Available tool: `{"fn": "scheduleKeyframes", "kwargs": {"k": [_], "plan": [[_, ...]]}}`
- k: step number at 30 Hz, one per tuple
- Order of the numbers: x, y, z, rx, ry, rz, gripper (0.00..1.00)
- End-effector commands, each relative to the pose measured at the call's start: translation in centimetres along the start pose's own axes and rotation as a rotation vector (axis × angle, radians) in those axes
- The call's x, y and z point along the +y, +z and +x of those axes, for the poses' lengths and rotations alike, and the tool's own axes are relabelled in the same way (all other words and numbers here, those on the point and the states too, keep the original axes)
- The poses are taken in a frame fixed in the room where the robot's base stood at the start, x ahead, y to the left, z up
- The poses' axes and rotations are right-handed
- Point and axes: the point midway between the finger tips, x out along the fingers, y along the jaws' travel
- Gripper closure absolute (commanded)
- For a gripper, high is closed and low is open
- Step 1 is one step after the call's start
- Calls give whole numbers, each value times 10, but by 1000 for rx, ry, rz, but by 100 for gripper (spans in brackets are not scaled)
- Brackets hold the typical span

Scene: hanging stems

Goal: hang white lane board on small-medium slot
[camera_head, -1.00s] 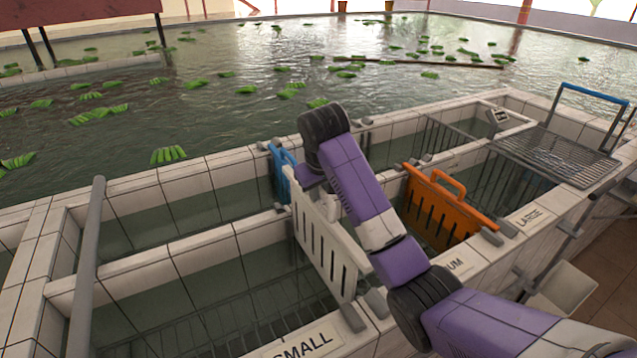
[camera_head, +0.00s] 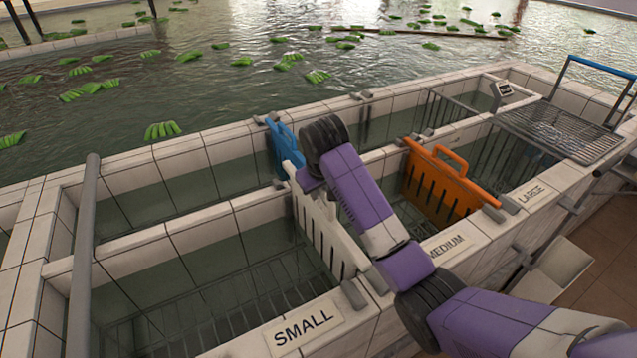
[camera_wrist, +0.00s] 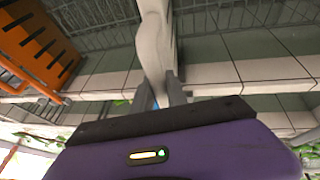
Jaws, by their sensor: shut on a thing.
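The white lane board (camera_head: 318,232) is a slotted panel. It stands upright across the channel between the SMALL label (camera_head: 303,328) and the MEDIUM label (camera_head: 446,246). Its near end is by grey slot brackets (camera_head: 354,293) on the front wall, and its far end is near the middle wall. I cannot tell whether it rests fully in the brackets. My gripper (camera_head: 304,183) is at the board's upper far part, mostly hidden by my wrist. In the wrist view my gripper (camera_wrist: 160,92) is shut on the white board (camera_wrist: 153,45).
An orange board (camera_head: 440,187) stands between MEDIUM and LARGE (camera_head: 532,190). A blue board (camera_head: 284,146) stands in the back channel, close behind my gripper. A grey pipe (camera_head: 85,250) crosses at left. A wire rack (camera_head: 558,133) sits at right. Green bunches float in the pool.

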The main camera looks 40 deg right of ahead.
Motion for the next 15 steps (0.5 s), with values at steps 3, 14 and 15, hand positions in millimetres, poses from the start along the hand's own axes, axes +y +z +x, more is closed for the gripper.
{"fn": "scheduleKeyframes", "kwargs": {"k": [3, 14, 15], "plan": [[-2, 7, 7, 0, 0, 1, 100], [-7, 23, 32, 2, 1, 1, 100], [-8, 24, 33, 2, 0, 1, 100]]}}
